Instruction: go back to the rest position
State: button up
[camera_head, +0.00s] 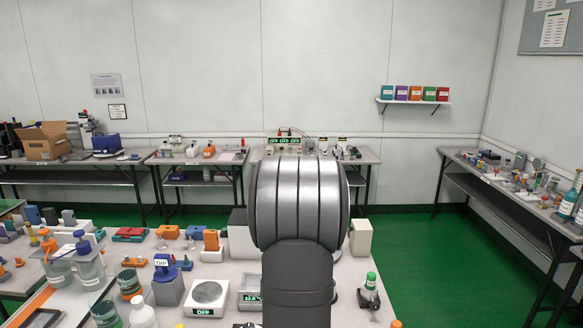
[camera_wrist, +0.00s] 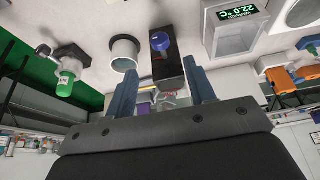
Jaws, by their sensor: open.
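My gripper (camera_wrist: 160,66) shows in the wrist view, which looks upside down. Its two blue fingers stand wide apart with nothing held between them. Beyond the fingertips are a dark block with a blue knob (camera_wrist: 160,42) and a white open cylinder (camera_wrist: 123,52), both apart from the fingers as far as I can tell. In the head view my own arm rises in the middle and hides the gripper and part of the bench.
The near bench holds a round-plate scale reading OFF (camera_head: 207,293), a blue-topped THP tester (camera_head: 167,266), a temperature display box (camera_head: 250,288), a green-capped bottle (camera_head: 370,284) and a white box (camera_head: 361,238). Green floor (camera_head: 430,260) is clear at right.

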jog(key=v, duration=0.7)
jog(key=shift+r, duration=0.35)
jog(key=shift+s+f, duration=0.1)
